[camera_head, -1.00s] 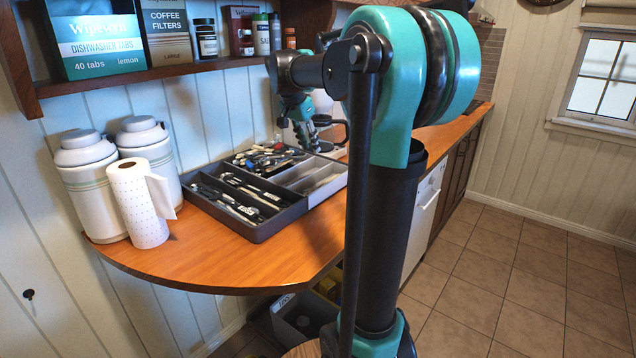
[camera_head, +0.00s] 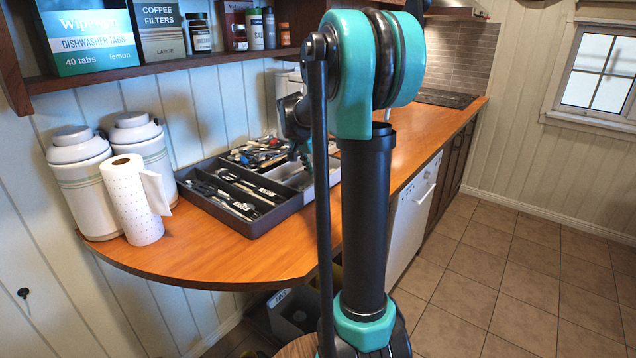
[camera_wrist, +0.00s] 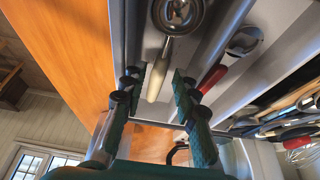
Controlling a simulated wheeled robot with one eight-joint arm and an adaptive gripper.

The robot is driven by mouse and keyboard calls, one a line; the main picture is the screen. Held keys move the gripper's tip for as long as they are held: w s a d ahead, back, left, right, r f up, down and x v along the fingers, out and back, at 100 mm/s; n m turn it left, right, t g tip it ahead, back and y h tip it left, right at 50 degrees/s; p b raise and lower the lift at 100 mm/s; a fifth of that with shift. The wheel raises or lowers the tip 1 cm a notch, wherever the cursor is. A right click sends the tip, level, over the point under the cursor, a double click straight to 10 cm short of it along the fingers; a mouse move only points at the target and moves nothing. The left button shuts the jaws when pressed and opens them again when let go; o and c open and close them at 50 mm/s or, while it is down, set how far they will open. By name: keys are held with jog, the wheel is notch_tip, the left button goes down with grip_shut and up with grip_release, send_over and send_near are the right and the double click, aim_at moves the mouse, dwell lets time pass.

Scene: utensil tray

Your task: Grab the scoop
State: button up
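The scoop, with a shiny round metal bowl and a pale brass-coloured handle (camera_wrist: 159,72), lies in a light grey compartment of the utensil tray (camera_head: 254,230). In the wrist view its bowl points to the top edge and is partly cut off. My gripper (camera_wrist: 157,86) is open, with one finger on each side of the handle's end. No clear contact shows, and I cannot tell the exact height gap. In the head view my arm largely hides the gripper and that compartment.
A red-handled utensil (camera_wrist: 213,77) lies in the neighbouring compartment, past a divider. Several other utensils fill the tray's other sections. A paper towel roll (camera_head: 134,203) and white canisters (camera_head: 82,190) stand left of the tray. The wooden counter's front (camera_head: 215,262) is clear.

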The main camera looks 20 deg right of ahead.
aim_at(317, 179)
jog(key=shift+x, duration=1.75)
grip_shut()
jog(key=shift+r, duration=0.1)
